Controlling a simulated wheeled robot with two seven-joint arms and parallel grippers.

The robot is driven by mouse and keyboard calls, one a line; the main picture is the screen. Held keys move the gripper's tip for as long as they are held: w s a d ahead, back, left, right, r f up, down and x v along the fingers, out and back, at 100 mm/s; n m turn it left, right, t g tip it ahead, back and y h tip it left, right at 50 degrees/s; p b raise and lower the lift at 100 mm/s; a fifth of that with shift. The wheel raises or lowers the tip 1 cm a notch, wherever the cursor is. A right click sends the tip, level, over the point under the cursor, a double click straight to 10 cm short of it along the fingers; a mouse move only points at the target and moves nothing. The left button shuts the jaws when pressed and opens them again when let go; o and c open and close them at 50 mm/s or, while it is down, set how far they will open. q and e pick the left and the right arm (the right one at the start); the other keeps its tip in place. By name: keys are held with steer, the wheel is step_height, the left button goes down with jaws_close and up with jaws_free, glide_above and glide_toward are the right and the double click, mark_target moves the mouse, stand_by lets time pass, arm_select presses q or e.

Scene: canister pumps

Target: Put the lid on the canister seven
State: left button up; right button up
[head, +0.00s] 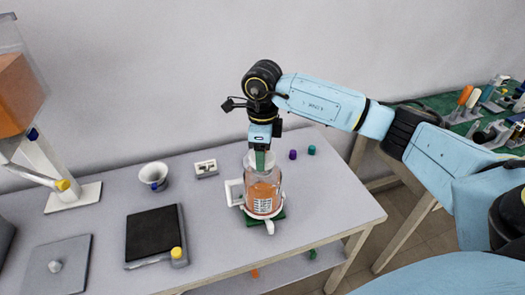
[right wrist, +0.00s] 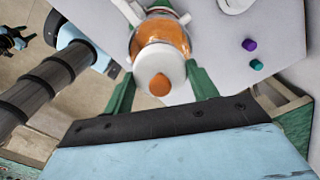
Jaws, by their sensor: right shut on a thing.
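The canister (head: 262,196) is clear, with orange contents and a printed label too small to read. It stands upright in a white holder with a handle on a green base (head: 279,214), near the table's right end. It also shows in the right wrist view (right wrist: 162,35). My right gripper (head: 260,160) reaches down over the canister's top. Its green fingers (right wrist: 163,90) are shut on a white lid with an orange knob (right wrist: 170,68). The lid is at the canister's mouth; I cannot tell whether it touches the rim. My left gripper is not in view.
Purple (head: 292,154) and green (head: 311,150) caps lie right of the canister. A white cup (head: 154,176), a small white box (head: 206,168), a black-topped scale (head: 155,233) and a grey plate (head: 58,266) are left. A dispenser stands far left. The table front between is clear.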

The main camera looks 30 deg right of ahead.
steer(key=shift+f+b, duration=0.8)
steer(key=shift+f, duration=0.15)
stand_by(0.9)
steer(key=o, duration=1.4)
steer(key=shift+r+p, duration=2.3)
steer(key=shift+r, duration=1.25)
jaws_close()
